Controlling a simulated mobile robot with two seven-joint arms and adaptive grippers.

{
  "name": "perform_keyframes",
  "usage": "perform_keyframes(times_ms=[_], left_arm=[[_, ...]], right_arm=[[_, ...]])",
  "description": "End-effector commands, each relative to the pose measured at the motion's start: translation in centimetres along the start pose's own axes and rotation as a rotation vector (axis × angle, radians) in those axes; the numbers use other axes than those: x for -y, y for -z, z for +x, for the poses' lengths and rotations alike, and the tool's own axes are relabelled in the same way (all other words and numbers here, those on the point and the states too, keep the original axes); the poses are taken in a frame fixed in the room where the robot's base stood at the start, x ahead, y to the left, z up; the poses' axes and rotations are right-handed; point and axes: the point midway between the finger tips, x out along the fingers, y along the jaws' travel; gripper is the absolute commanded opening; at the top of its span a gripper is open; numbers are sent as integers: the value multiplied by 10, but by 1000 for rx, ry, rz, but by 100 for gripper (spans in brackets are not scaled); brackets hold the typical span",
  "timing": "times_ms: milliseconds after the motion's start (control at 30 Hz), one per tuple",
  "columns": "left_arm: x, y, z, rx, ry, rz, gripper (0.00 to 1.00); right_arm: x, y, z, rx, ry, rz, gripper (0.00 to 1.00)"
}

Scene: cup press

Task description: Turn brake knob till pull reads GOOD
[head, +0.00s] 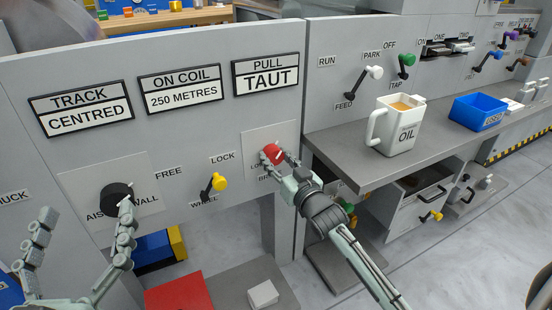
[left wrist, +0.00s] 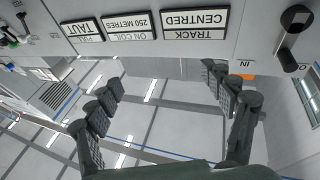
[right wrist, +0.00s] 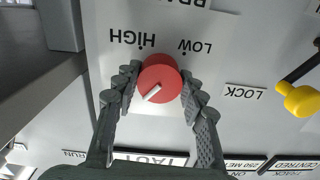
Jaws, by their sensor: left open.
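The red brake knob (head: 272,153) sits on a pale plate on the grey panel. In the right wrist view the knob (right wrist: 160,80) has a white pointer aimed down-left, and the HIGH and LOW labels appear upside down. My right gripper (head: 280,160) has its fingers around the knob, one on each side, and looks shut on it; its fingers (right wrist: 160,82) also show in the right wrist view. The PULL display (head: 265,76) reads TAUT. My left gripper (head: 84,222) is open and empty in front of the panel's left part; its spread fingers (left wrist: 165,85) show in the left wrist view.
Left of the brake knob are a yellow-handled LOCK/FREE wheel lever (head: 218,183) and a black aisle/wall knob (head: 116,195). Displays read TRACK CENTRED (head: 80,106) and ON COIL 250 METRES (head: 181,89). A shelf at right holds an OIL jug (head: 398,125) and a blue bin (head: 478,112).

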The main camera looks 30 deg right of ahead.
Motion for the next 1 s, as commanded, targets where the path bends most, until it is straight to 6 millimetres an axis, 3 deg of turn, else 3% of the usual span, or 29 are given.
perform_keyframes(times_ms=[33,200,400,667,1000], left_arm=[[0,0,0,0,0,0,81],[0,0,0,0,0,0,81],[2,-4,0,26,3,4,81],[24,-53,-8,278,42,48,81],[66,-121,-54,679,125,99,81]], right_arm=[[0,0,0,0,0,0,31],[0,0,0,0,0,0,11],[0,1,0,1,0,-17,11],[0,3,0,1,0,-137,11],[0,2,0,1,-1,-376,11]])
